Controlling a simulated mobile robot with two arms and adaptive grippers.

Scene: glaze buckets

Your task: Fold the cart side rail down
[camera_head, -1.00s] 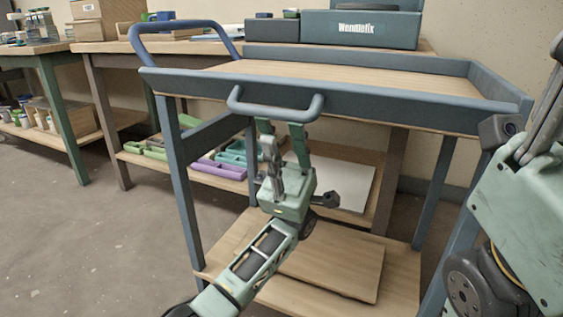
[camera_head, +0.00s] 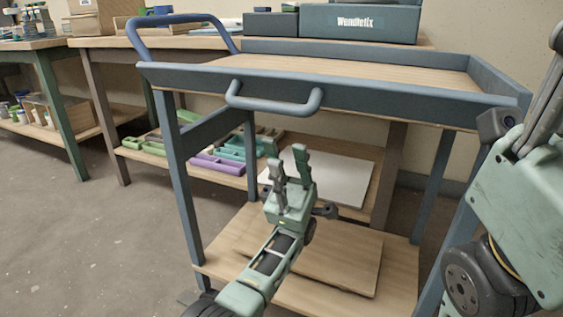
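The cart's blue-grey side rail (camera_head: 400,102) runs along the near edge of the cart top. It looks upright, level with the other edge walls at its right corner. Its U-shaped bar handle (camera_head: 275,103) sticks out towards me. My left gripper (camera_head: 288,160) is below the handle, pointing up, with its two fingers apart and nothing between them. A gap shows between the fingertips and the handle. My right gripper (camera_head: 545,95) is close at the right edge, partly cut off, so its opening is hidden.
The cart (camera_head: 185,185) has a curved push handle (camera_head: 185,20) at left and a lower shelf with a flat board (camera_head: 335,258). Behind stands a workbench carrying a dark box (camera_head: 360,23), with coloured trays (camera_head: 220,163) on its lower shelf. Floor at left is clear.

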